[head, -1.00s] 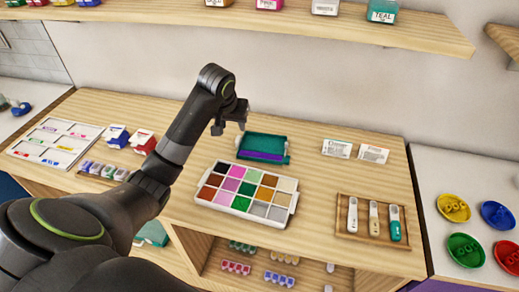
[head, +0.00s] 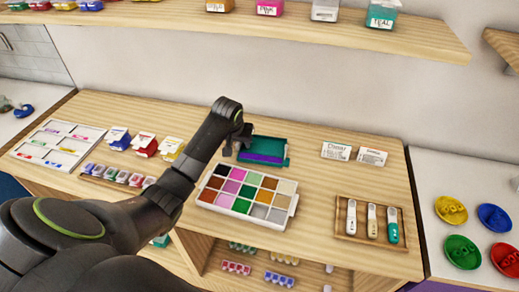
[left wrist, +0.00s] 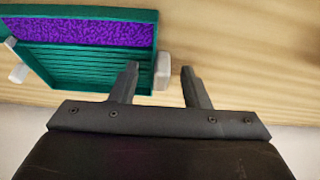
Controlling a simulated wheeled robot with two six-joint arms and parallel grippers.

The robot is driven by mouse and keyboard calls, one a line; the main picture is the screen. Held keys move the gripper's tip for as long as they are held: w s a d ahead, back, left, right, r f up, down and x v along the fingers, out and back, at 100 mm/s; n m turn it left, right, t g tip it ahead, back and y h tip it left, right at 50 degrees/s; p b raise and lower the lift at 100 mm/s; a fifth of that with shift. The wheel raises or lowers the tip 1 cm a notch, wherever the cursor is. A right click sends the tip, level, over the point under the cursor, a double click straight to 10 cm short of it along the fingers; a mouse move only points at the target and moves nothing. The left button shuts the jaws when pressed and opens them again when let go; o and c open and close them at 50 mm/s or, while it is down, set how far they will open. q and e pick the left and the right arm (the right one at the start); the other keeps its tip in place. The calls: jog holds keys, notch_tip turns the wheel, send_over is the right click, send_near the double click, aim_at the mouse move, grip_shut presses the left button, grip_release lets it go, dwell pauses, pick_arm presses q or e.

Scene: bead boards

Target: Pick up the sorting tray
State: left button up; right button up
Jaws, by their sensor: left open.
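The sorting tray (head: 268,145) is teal, ridged at the back, with a purple strip of beads along its front. It lies flat on the wooden table behind the white palette. In the left wrist view the tray (left wrist: 90,68) fills the upper left, with a pale tab (left wrist: 162,70) at each short end. My left gripper (head: 236,148) is low at the tray's left end. In the left wrist view its open fingers (left wrist: 159,68) appear on either side of one tab. I cannot tell whether they touch it. My right gripper is out of view.
The white palette (head: 247,217) of colored compartments lies close in front. Several packets (head: 145,145) and a white board (head: 58,143) are at left. A shelf (head: 300,28) overhangs the back.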

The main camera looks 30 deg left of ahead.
pick_arm(q)
jog(key=shift+c, duration=0.2)
grip_shut()
jog(key=shift+r, duration=0.1)
